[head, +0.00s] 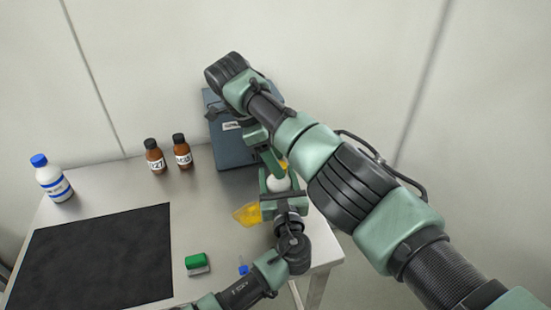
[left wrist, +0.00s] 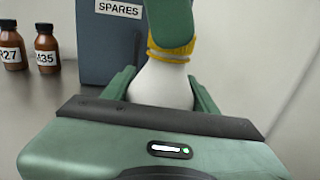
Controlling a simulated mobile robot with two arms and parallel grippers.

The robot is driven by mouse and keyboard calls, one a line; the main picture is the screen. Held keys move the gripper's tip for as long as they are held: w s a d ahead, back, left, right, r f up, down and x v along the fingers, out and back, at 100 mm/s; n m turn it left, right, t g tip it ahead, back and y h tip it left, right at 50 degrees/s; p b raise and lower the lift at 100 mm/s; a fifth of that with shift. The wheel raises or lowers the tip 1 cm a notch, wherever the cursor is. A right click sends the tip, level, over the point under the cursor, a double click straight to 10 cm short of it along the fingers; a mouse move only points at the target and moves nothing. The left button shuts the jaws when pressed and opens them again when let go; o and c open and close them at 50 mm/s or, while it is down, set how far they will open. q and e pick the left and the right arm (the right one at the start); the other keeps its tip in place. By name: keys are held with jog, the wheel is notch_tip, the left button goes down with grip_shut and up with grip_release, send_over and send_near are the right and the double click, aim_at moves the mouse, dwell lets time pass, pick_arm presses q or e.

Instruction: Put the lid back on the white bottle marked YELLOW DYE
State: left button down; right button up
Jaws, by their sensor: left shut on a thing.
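A white bottle (head: 279,184) stands upright between the fingers of my left gripper (head: 281,190) near the table's right end. The left gripper is shut on it, and the bottle also fills the middle of the left wrist view (left wrist: 160,85). Its marking is hidden. A yellow ridged lid (left wrist: 182,57) is at the bottle's neck; a bit of it shows in the head view (head: 284,164). My right gripper (head: 271,160) reaches down from above, with a green finger (left wrist: 172,25) against the lid. Its other finger is hidden, and I cannot tell whether the lid is seated.
A blue-grey SPARES box (head: 232,150) stands right behind the bottle. Two brown bottles (head: 155,157) (head: 182,152) and a blue-capped white bottle (head: 53,180) stand left. A yellow sheet (head: 246,214), green block (head: 197,262), small blue item (head: 243,267) and black mat (head: 95,255) lie in front.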

jog(key=shift+r, duration=2.25)
jog(key=shift+c, duration=0.3)
